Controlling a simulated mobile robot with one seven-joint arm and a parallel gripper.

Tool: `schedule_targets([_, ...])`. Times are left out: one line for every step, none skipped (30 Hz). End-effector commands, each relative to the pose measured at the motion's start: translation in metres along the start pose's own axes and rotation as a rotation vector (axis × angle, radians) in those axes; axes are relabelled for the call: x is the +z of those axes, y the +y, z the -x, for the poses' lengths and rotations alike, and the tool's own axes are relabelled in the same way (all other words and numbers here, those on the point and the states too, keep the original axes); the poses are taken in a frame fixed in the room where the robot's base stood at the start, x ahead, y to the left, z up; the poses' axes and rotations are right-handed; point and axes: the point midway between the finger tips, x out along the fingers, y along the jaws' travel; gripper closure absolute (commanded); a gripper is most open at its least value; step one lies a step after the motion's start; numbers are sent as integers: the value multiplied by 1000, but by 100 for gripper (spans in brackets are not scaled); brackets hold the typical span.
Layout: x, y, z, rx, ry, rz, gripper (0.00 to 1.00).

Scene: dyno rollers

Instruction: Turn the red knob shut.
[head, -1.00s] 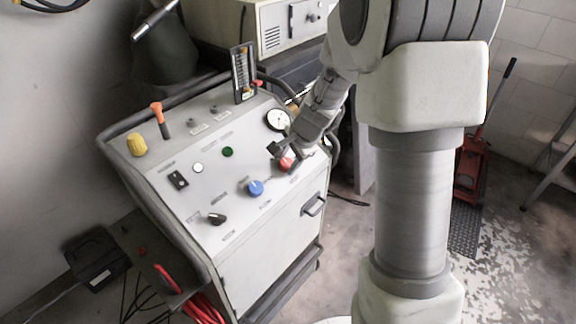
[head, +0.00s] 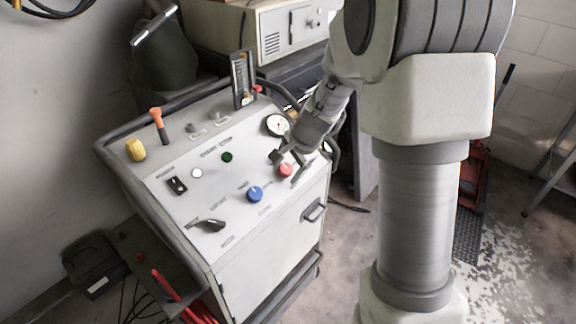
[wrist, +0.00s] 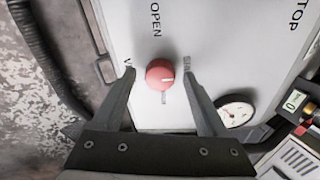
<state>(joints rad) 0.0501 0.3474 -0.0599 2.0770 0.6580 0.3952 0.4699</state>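The red knob (head: 285,170) is on the right part of the light grey sloping panel (head: 215,190). In the wrist view the round red knob (wrist: 160,74) shows a short white mark pointing toward the right finger. My gripper (head: 286,168) is at the knob. In the wrist view my gripper (wrist: 159,73) is open, with one fingertip on each side of the knob and a visible gap on both sides. The word OPEN is printed above the knob there. Lettering beside the right fingertip is partly hidden. I cannot tell how deep the fingers reach.
A blue knob (head: 255,194) and a black lever (head: 212,224) sit left of the red knob. A dial gauge (head: 277,124) is behind it. An orange-handled lever (head: 157,122) and a yellow knob (head: 135,149) stand at the panel's far left. A door handle (head: 314,212) juts from the cabinet front.

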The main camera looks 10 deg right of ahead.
Motion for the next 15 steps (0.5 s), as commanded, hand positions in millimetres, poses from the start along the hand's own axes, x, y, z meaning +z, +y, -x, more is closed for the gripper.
schedule_targets([0, 0, 0, 0, 0, 0, 24])
schedule_targets([0, 0, 0, 0, 0, 0, 24])
schedule_targets([0, 0, 0, 0, 0, -1, 24])
schedule_targets([0, 0, 0, 0, 0, -1, 24])
schedule_targets([0, 0, 1, -1, 0, -1, 24])
schedule_targets([0, -1, 3, -1, 0, -1, 24])
schedule_targets([0, -1, 5, -1, 0, -1, 24])
schedule_targets([0, -1, 8, -2, 1, -1, 24])
schedule_targets([0, -2, 13, -3, 1, -1, 24])
schedule_targets([0, -2, 18, -3, 1, -1, 24])
schedule_targets([0, -2, 23, -3, 0, -1, 24])
schedule_targets([0, -2, 31, -3, 1, 0, 24])
schedule_targets([0, -2, 38, -4, 2, 0, 24])
schedule_targets([0, -3, 45, -4, 2, 0, 24])
schedule_targets([0, -3, 56, -5, 2, 0, 24])
